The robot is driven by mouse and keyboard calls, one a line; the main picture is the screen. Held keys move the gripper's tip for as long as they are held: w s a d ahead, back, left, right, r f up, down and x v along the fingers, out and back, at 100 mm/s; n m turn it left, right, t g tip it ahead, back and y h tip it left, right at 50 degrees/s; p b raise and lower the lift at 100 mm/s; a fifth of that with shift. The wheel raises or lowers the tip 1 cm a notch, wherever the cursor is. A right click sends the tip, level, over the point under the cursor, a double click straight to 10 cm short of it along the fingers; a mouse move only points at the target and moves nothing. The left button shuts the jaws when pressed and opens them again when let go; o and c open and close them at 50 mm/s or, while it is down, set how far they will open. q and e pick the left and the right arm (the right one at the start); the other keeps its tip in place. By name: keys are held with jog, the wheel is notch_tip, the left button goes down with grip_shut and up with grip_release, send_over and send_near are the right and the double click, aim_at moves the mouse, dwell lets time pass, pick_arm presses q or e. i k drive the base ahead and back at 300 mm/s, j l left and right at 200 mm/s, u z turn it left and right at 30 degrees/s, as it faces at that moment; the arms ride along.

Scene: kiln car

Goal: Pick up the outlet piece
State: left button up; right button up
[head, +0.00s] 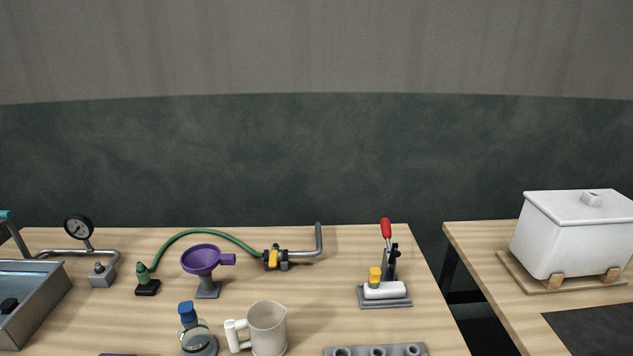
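I cannot tell for sure which thing is the outlet piece. A bent grey pipe (319,240) with an upright end sits at the back middle of the table. It joins a fitting with a yellow part (273,258), and a green hose (205,232) arches left from there to a green connector on a black base (147,283). A purple funnel (201,259) with a side spout stands on a grey stand in front of the hose. Neither of my grippers shows in the head view.
A toggle clamp with a red handle (386,229) holds a white piece (384,290) at right. A white jug (268,330) and a blue-topped flask (198,340) stand in front. A water basin (30,305) and gauge (78,228) are left. A gap separates the right table with a white box (570,235).

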aim_at(382, 290)
jog(key=u, duration=1.65)
jog(key=z, duration=2.2)
jog(key=i+l+u, duration=0.1)
jog(key=l+u, duration=0.25)
jog(key=l, duration=0.35)
jog(key=l+u, duration=0.3)
jog(key=l, duration=0.35)
